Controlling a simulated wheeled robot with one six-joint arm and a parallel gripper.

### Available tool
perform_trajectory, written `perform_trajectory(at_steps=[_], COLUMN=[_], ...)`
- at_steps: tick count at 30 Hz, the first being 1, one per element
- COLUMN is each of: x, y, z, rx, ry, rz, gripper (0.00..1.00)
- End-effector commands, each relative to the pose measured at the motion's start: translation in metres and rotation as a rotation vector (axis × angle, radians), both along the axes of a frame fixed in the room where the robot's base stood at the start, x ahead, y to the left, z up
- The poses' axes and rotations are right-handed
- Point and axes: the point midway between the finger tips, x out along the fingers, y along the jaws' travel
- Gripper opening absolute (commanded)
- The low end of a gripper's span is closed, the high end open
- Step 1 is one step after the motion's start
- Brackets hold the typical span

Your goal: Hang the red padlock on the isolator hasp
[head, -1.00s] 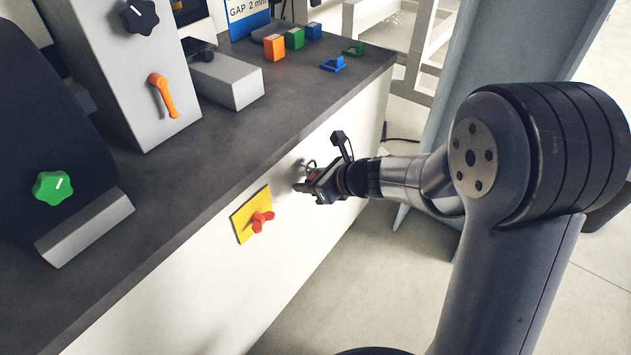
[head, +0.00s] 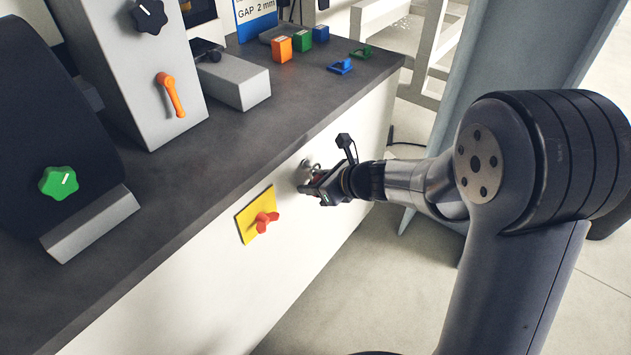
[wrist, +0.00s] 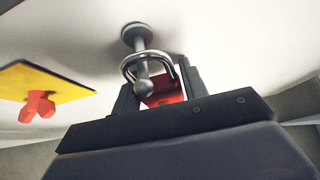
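The isolator hasp (wrist: 137,38), a grey peg with a ball end, sticks out of the white front panel. It also shows in the head view (head: 308,165). The shackle of the red padlock (wrist: 165,92) loops around the peg in the wrist view. The red body hangs tilted below, closer to the right finger. My gripper (wrist: 160,95) is around the body with its fingers apart; it looks open, though contact at the right finger is unclear. In the head view my gripper (head: 312,183) is at the hasp and hides most of the padlock.
A yellow plate with a red knob (head: 264,220) is on the panel left of the hasp. The dark bench top (head: 215,155) overhangs above, carrying a grey block (head: 240,85) and small coloured blocks. Floor is free to the right.

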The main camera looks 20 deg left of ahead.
Motion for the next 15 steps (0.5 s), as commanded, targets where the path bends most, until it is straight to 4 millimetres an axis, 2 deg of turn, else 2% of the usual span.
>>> perform_trajectory(at_steps=[1, 6, 15], x=[-0.0016, -0.0027, -0.0039], y=[0.0037, 0.0046, 0.0048], z=[-0.0013, -0.0014, -0.0016], rx=[0.002, 0.003, 0.004], ry=[0.001, 0.002, 0.005], rz=[0.008, 0.012, 0.015], gripper=[0.49, 0.63, 0.63])
